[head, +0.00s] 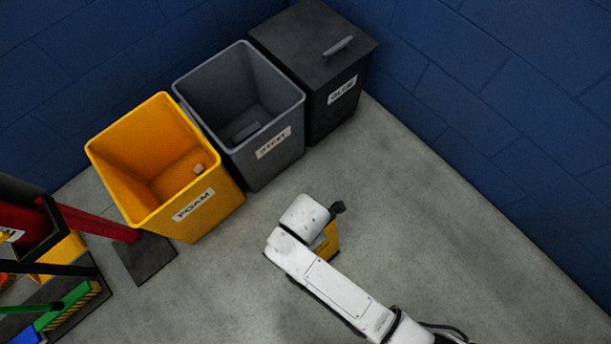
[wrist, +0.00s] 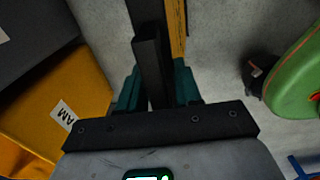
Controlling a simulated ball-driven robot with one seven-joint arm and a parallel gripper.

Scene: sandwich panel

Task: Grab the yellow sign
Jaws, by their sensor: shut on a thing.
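The yellow sign (head: 331,243) shows in the head view as a small yellow piece, partly hidden by my white arm. In the wrist view it is a narrow yellow strip (wrist: 178,32) with dark parts alongside, seen nearly edge-on. My gripper (wrist: 157,88) has teal fingers on both sides of a dark upright bar that seems to be part of the sign, and it is shut on it. In the head view my arm hides the fingers and the grip. The sign's face and lower end cannot be made out.
A yellow FOAM bin (head: 200,222), a grey open bin (head: 275,165) and a black lidded bin (head: 345,110) stand against the blue wall. A rack with coloured items (head: 70,290) is at left. A green rounded object (wrist: 295,75) is at right in the wrist view. Floor at right is clear.

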